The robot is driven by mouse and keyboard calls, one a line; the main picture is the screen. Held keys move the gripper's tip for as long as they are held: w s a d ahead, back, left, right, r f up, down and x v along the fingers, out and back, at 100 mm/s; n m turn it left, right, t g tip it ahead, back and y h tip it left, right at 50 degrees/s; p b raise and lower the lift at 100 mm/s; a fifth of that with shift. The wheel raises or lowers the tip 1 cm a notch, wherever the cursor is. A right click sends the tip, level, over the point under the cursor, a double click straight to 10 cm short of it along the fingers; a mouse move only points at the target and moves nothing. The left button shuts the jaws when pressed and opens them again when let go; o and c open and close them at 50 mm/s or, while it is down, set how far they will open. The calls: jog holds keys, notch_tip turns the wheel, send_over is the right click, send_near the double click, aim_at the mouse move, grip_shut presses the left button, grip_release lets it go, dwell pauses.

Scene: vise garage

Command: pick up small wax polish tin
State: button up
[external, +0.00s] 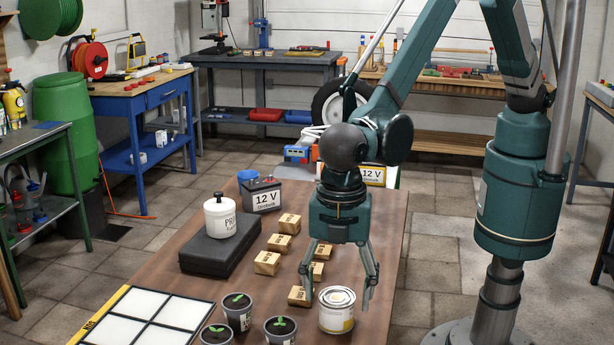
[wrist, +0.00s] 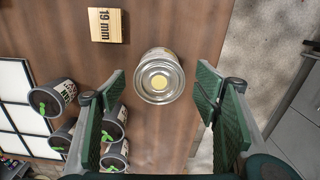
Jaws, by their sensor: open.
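A small tin (external: 337,311) with a white and yellow label and a metal lid stands upright near the right edge of the brown table (external: 150,262). In the wrist view the tin (wrist: 160,76) shows from above, its round lid with a yellow centre. My gripper (external: 336,296) is open above the tin, one finger to its left and one to its right. In the wrist view my gripper (wrist: 162,100) has its pads apart, with the tin between and slightly beyond their tips. The fingers do not appear to touch it.
Several wooden blocks (external: 266,262) lie behind and left of the tin. Plant pots (external: 280,329) stand close on its left, beside a white-panelled frame (external: 150,318). A black case (external: 222,246) bears a white jar (external: 220,217). A 12 V battery (external: 262,195) stands at the back.

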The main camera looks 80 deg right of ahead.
aim_at(337, 295)
jog(key=shift+f, duration=2.25)
jog(key=c, duration=1.2)
jog(key=shift+o, duration=0.2)
jog(key=shift+r, duration=0.15)
jog(key=shift+r, duration=4.9)
